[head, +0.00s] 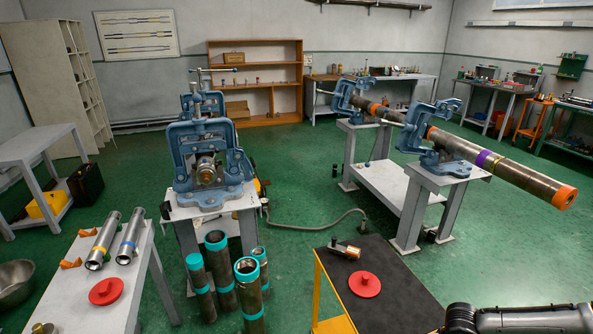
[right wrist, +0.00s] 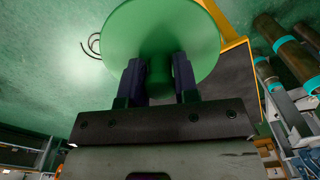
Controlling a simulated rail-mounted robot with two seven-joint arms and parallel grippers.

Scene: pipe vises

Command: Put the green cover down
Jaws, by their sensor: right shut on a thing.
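The green cover (right wrist: 160,28) is a round disc with a stub on its underside. My right gripper (right wrist: 158,75) is shut on that stub and holds the cover, at the top of the right wrist view. The cover hides part of what is behind it. The head view shows only a dark part of my right arm at the lower right, with neither the gripper nor the green cover in it. My left gripper is in neither view.
A yellow-edged cart with a black top (head: 395,300) carries a red cover (head: 365,284) and a metal fitting (head: 345,249). Another red cover (head: 106,291) lies on the left table (head: 75,318). Teal-ended pipes (head: 249,293) stand below the centre vise (head: 207,160). The cart's front right top looks clear.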

